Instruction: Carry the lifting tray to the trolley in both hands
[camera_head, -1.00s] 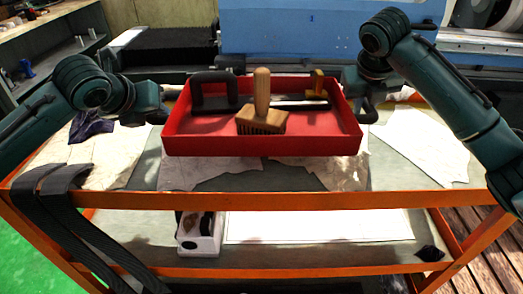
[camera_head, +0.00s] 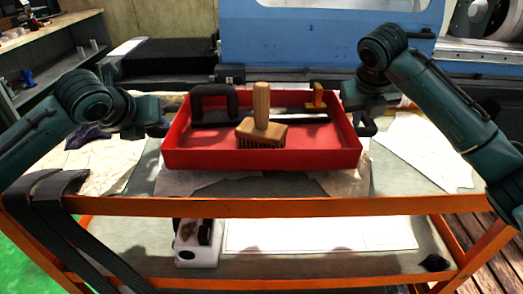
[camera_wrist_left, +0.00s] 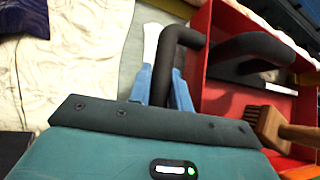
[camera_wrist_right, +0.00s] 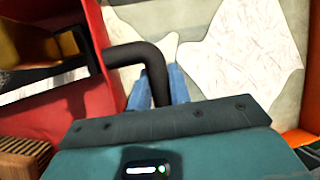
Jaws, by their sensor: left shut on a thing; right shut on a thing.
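The red lifting tray (camera_head: 300,159) is over the top shelf of the orange-framed trolley (camera_head: 290,207), behind its front rail, and looks level. I cannot tell whether its base touches the shelf. My left gripper (camera_head: 165,130) is shut on the tray's black left handle, seen between blue fingers in the left wrist view (camera_wrist_left: 163,75). My right gripper (camera_head: 366,128) is shut on the right handle, also in the right wrist view (camera_wrist_right: 156,82). In the tray are a wooden brush (camera_head: 261,105), a black handled tool (camera_head: 213,118) and a long tool with a yellow part (camera_head: 318,97).
Pale cloths or papers (camera_head: 420,145) lie on the trolley top beside the tray. Black straps (camera_head: 50,205) hang over its front left corner. A white box (camera_head: 197,245) stands on the lower shelf. The blue machine (camera_head: 320,40) stands behind.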

